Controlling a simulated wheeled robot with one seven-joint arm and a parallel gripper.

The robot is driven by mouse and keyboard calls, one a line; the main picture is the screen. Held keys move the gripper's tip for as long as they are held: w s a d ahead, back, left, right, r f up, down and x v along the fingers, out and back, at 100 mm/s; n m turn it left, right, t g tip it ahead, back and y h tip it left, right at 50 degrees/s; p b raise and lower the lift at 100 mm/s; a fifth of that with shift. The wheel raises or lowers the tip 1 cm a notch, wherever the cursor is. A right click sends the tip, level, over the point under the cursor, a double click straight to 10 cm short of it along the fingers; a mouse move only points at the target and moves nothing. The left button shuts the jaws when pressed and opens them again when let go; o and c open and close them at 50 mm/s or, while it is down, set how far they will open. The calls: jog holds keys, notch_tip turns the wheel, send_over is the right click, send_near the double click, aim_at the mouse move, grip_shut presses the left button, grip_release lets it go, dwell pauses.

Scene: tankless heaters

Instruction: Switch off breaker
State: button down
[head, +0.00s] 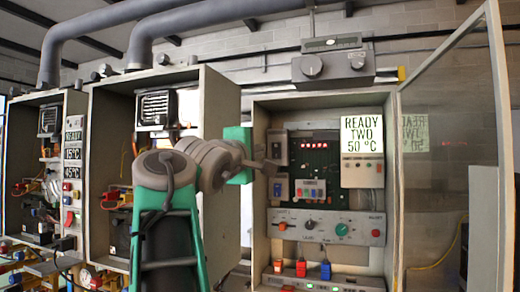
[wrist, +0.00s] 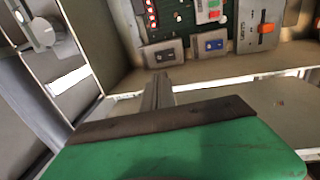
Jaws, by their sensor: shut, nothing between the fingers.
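Two small grey switch boxes sit one above the other at the left edge of the open right-hand cabinet's panel. The upper box (head: 279,146) and the lower box (head: 278,188) look like breakers, but which one is the breaker I cannot tell. My gripper (head: 271,166) is shut and empty, just left of the boxes. In the wrist view its fingers (wrist: 160,84) point towards the upper box; contact is unclear.
The cabinet (head: 259,220) has a glass door (head: 450,130) swung open to the right. A lit display (head: 362,135) reads "READY TWO 50 °C". An orange lever (head: 282,226) and knobs sit below. Another open cabinet (head: 205,105) stands left, behind my arm.

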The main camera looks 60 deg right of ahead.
aim_at(274, 146)
jog(key=d+p, duration=0.1)
jog(key=d, duration=0.2)
jog(key=w+d+r+p, duration=0.1)
jog(key=d, duration=0.3)
jog(key=d+p, duration=0.1)
jog(key=d, duration=0.3)
jog(key=shift+w+d+r, duration=0.1)
jog(key=shift+w+r, duration=0.1)
jog(key=shift+w, duration=0.2)
jog(key=shift+p, duration=0.35)
jog(key=p, duration=0.2)
jog(key=r+p, duration=0.1)
jog(key=p, duration=0.1)
jog(key=shift+d+r+y, duration=0.2)
jog(key=shift+r+y, duration=0.05)
jog(key=shift+y, duration=0.15)
jog(key=shift+f+b, duration=0.35)
jog(key=shift+f, duration=0.15)
jog(key=shift+a, duration=0.15)
jog(key=shift+a, duration=0.25)
jog(key=s+a+r+b, duration=0.1)
jog(key=s+a+b, duration=0.1)
jog(key=a, duration=1.1)
jog(key=shift+r, duration=0.35)
